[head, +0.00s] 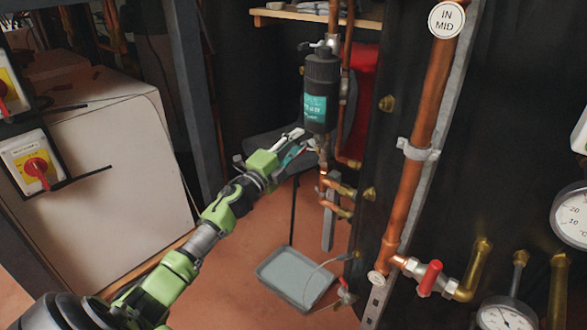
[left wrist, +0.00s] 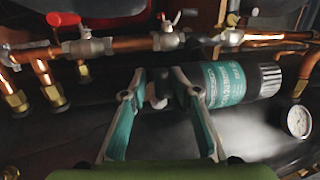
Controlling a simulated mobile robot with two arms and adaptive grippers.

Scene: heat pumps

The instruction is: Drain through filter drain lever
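The filter (head: 319,85) is a black upright cylinder with a teal label on copper pipework. It also shows lying sideways in the left wrist view (left wrist: 243,80). My left gripper (head: 299,142) is just below and left of the filter's lower end. In the left wrist view my left gripper (left wrist: 163,88) is open, its two teal-padded fingers spread. A small grey fitting (left wrist: 158,97) at the filter's end shows between the fingers; I cannot tell whether it is the drain lever or whether a finger touches it. My right gripper is not in view.
A grey tray (head: 268,268) lies on the floor with a thin hose over its edge. A red-handled valve (head: 430,278) and gauges are at the right. A white box (head: 105,165) stands left.

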